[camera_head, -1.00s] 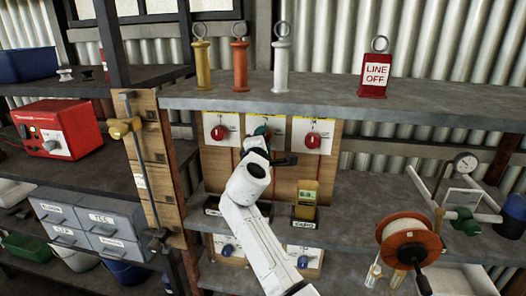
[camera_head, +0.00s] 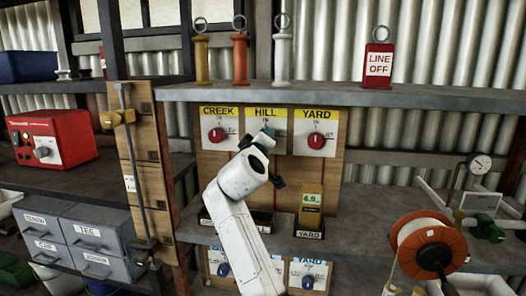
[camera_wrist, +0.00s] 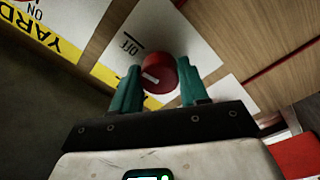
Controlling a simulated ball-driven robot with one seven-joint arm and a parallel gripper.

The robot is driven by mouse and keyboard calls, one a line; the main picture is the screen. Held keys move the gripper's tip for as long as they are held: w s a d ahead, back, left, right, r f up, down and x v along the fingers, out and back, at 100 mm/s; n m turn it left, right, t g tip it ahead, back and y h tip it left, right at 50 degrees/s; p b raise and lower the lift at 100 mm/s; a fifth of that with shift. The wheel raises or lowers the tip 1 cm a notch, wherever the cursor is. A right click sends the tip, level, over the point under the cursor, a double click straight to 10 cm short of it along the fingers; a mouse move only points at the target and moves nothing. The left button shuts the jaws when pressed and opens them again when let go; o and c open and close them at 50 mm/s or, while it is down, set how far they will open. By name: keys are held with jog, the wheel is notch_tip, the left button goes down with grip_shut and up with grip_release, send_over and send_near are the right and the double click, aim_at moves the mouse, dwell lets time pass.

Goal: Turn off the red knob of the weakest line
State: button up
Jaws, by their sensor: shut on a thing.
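The HILL panel (camera_head: 270,112) is in the middle of a wooden board, between CREEK (camera_head: 217,112) and YARD (camera_head: 318,114). My gripper (camera_head: 270,132) is in front of the HILL panel, and my arm hides its red knob in the head view. In the wrist view the red knob (camera_wrist: 160,76) sits between the green fingers of my gripper (camera_wrist: 159,66), which is shut on it. OFF is printed beside it. The red CREEK knob (camera_head: 215,135) and red YARD knob (camera_head: 316,141) are free. A yellow meter (camera_head: 312,199) above a YARD label reads about 6.9.
Blue knobs (camera_head: 308,282) show below the lower shelf. A red LINE OFF tag (camera_head: 378,66) stands on the upper shelf (camera_head: 420,98) with several ringed handles. A wooden post (camera_head: 142,165) is left, an orange reel (camera_head: 424,250) right.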

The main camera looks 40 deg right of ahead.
jog(key=shift+f+m+b, duration=0.25)
jog(key=shift+m+b, duration=0.35)
jog(key=shift+m, duration=0.3)
jog(key=o, duration=1.1)
jog(key=shift+r, duration=0.15)
jog(key=shift+c, duration=0.2)
jog(key=v, duration=1.1)
jog(key=shift+p, duration=0.3)
jog(key=shift+w, duration=0.1)
